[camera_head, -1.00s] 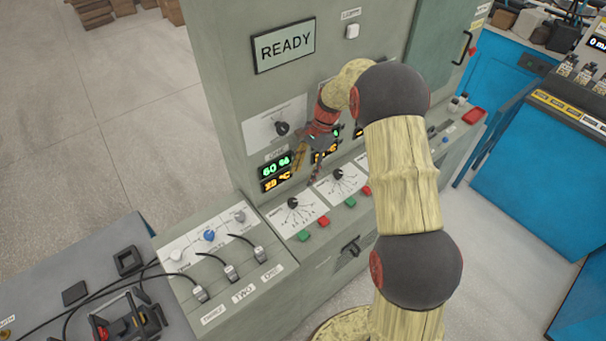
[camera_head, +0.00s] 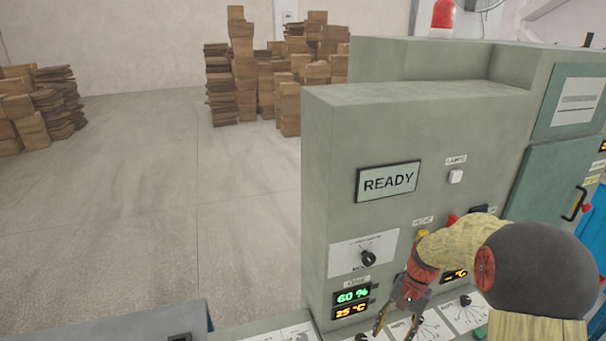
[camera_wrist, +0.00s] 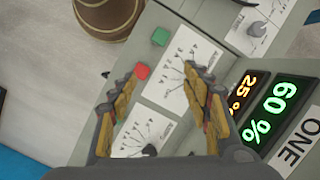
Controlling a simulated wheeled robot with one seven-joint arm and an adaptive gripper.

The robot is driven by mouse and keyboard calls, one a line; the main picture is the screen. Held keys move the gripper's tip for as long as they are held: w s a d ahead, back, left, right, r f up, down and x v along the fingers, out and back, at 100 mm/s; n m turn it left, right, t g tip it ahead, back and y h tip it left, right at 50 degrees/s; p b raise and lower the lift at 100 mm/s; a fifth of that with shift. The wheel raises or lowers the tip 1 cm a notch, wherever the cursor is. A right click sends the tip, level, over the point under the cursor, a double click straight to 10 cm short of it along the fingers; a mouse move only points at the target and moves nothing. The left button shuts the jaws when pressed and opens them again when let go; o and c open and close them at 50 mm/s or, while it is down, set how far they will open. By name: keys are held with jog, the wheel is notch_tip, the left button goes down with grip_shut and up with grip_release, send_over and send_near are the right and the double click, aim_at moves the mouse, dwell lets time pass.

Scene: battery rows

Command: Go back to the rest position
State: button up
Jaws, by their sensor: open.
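My gripper (camera_head: 396,320) is at the lower right in the head view, in front of the grey-green control cabinet (camera_head: 325,160). In the wrist view my gripper (camera_wrist: 160,95) shows two yellow and dark fingers spread apart with nothing between them. Beyond them is a white dial panel with a red button (camera_wrist: 142,71) and a green button (camera_wrist: 160,37). The display (camera_head: 351,296) reads 60 % and 25 °C, and it also shows at the right of the wrist view (camera_wrist: 272,109). A screen (camera_head: 388,181) above reads READY.
Stacks of brown boxes (camera_head: 245,80) stand on the open floor (camera_head: 150,200) at the back left. A knob (camera_head: 368,258) is on the cabinet face near my arm. A green door with a handle (camera_head: 574,204) is at the right. A red lamp (camera_head: 443,14) stands behind the cabinet.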

jog(key=s+a+r+n+t+h+b, duration=0.1)
jog(key=s+a+r+n+t+b, duration=0.1)
jog(key=s+r, duration=0.6)
jog(key=s+a+r+n+t+h+b, duration=0.1)
jog(key=s+a+r+n+t+b, duration=0.2)
jog(key=s+r, duration=0.6)
jog(key=shift+s+a+r+n+t+h+b, duration=0.4)
jog(key=shift+s+n+t, duration=0.9)
jog(key=shift+s, duration=1.8)
